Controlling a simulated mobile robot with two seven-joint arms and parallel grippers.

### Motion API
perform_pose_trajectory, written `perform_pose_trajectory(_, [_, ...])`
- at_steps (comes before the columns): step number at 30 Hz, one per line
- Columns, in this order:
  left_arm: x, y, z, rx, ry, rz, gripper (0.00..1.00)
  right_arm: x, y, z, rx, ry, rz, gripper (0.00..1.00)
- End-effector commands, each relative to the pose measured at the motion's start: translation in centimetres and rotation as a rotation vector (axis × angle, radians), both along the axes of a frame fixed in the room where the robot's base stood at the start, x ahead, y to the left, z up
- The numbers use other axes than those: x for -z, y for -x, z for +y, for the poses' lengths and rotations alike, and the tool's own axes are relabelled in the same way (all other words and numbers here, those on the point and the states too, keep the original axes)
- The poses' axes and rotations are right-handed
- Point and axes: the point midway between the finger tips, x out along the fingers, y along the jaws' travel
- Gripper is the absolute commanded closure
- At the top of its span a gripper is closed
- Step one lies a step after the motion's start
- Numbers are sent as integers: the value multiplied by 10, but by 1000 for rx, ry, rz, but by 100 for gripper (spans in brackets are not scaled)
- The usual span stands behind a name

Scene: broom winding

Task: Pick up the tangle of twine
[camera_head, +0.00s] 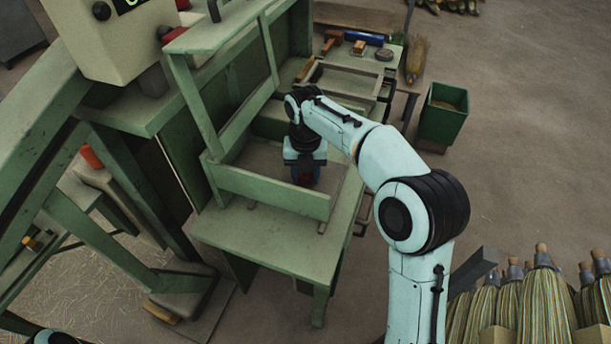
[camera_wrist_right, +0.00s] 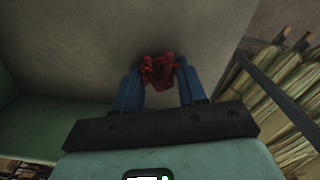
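The tangle of twine is a small dark red bundle (camera_wrist_right: 158,72) between the tips of my right gripper's two blue fingers (camera_wrist_right: 158,84) in the right wrist view. The fingers stand apart, one on each side of it, close to its edges. I cannot tell whether they press on it. In the head view my right gripper (camera_head: 305,172) points down into the green machine's tray area, behind its front board. My left gripper is out of view.
The green front board (camera_head: 268,190) and upright frame stand close to my right gripper. A green bin (camera_head: 443,113) is on the right. Several brooms (camera_head: 540,300) stand at lower right. A side table with tools (camera_head: 350,60) is behind. Floor at right is clear.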

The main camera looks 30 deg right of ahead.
Motion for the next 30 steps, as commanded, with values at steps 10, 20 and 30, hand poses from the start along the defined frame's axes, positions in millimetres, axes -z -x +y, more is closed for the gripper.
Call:
perform_pose_trajectory(10, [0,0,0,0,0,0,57,0,0,0,0,0,0,88])
perform_pose_trajectory(20, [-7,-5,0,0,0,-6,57,-23,-1,0,0,-1,-4,88])
perform_pose_trajectory(30, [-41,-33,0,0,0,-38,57,-117,-3,0,1,-1,-11,88])
